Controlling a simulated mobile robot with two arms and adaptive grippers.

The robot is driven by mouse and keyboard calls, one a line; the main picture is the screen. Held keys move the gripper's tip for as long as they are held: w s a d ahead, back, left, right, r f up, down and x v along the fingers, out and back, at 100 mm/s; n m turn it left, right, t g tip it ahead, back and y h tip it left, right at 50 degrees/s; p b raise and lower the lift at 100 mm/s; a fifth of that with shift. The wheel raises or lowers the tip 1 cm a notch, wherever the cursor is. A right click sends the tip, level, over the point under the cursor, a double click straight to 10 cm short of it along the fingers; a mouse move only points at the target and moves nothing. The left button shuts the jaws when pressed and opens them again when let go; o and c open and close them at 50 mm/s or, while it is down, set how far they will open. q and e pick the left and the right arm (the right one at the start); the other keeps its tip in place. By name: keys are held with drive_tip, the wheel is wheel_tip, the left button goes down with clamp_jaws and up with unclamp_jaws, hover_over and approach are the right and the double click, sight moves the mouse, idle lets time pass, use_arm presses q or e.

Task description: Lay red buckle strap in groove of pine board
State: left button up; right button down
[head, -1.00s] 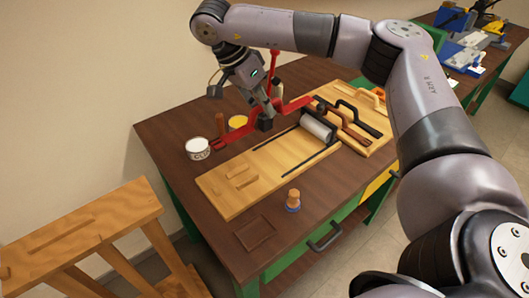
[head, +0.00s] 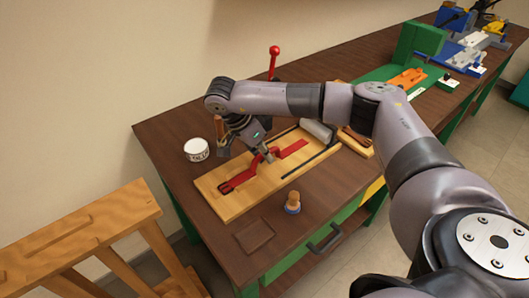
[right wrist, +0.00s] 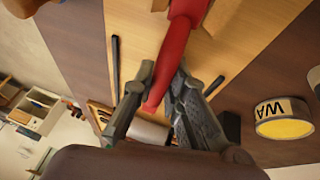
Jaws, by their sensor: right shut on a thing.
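The red buckle strap (head: 292,149) lies lengthwise over the pine board (head: 232,208), its buckle end (head: 227,187) toward the board's near left part. My right gripper (head: 269,157) is shut on the strap near its middle. In the right wrist view the strap (right wrist: 176,45) runs between the fingers (right wrist: 160,92), with the pale board (right wrist: 235,35) beneath. I cannot tell whether the strap touches the board. The groove under it is mostly hidden. My left gripper is not in view.
A grey roller (head: 318,131) and a black strip (head: 312,162) are at the board's far part. A white tin (head: 197,150) stands left of the board. A wooden knob (head: 292,203) and a dark square (head: 254,235) lie in front. A wooden trestle (head: 80,235) stands left.

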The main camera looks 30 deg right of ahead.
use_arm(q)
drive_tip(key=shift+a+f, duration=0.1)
use_arm(e)
drive_tip(key=shift+f, duration=0.1)
drive_tip(key=c, duration=2)
unclamp_jaws()
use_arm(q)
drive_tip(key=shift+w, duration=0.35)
use_arm(e)
drive_tip(key=o, duration=0.4)
drive_tip(key=shift+r, duration=0.2)
drive_tip(key=shift+w+a+r, duration=0.1)
drive_tip(key=shift+a+r, duration=0.05)
drive_tip(key=shift+r, duration=0.1)
use_arm(q)
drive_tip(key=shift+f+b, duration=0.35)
drive_tip(key=shift+b, duration=0.15)
use_arm(e)
drive_tip(key=v, duration=1.1)
drive_tip(key=shift+r, duration=0.15)
